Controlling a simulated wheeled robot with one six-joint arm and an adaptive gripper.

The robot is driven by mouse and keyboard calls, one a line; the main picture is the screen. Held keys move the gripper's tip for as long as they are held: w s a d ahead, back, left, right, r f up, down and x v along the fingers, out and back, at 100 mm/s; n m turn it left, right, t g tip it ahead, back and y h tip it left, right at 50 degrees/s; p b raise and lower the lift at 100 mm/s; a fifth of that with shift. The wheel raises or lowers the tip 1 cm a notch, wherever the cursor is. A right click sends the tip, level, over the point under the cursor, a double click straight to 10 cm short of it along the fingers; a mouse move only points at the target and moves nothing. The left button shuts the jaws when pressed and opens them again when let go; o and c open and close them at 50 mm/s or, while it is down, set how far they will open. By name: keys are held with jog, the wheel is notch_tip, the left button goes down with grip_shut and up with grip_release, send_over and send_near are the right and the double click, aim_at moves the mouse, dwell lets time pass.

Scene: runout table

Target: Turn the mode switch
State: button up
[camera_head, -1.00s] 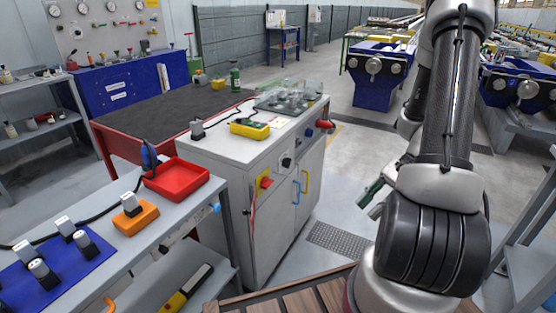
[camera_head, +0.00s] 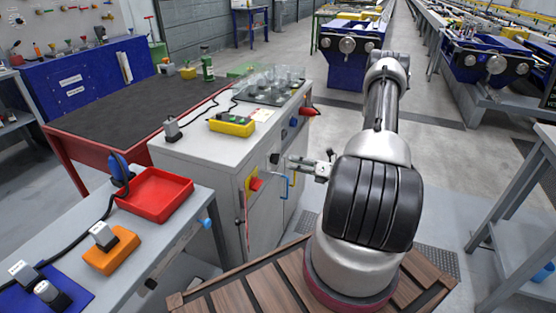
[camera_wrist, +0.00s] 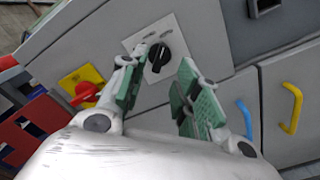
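The mode switch is a black rotary knob (camera_wrist: 159,57) on a pale plate on the grey cabinet front, in the upper middle of the wrist view. In the head view the knob (camera_head: 275,158) is small, on the front of the white-topped cabinet (camera_head: 197,160). My gripper (camera_wrist: 166,75) is open, its green-padded fingers pointing at the panel. The knob shows between the fingertips, nearer the left one. I cannot tell whether a finger touches it. In the head view my gripper (camera_head: 297,166) is close to the cabinet front, just right of the knob.
A red switch on a yellow plate (camera_wrist: 82,83) lies left of the knob in the wrist view. A blue handle (camera_wrist: 244,119) and a yellow handle (camera_wrist: 291,108) stick out from the doors at right. A red tray (camera_head: 156,195) sits on the nearer bench.

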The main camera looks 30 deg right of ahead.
aim_at(275, 159)
jog(key=x, duration=0.6)
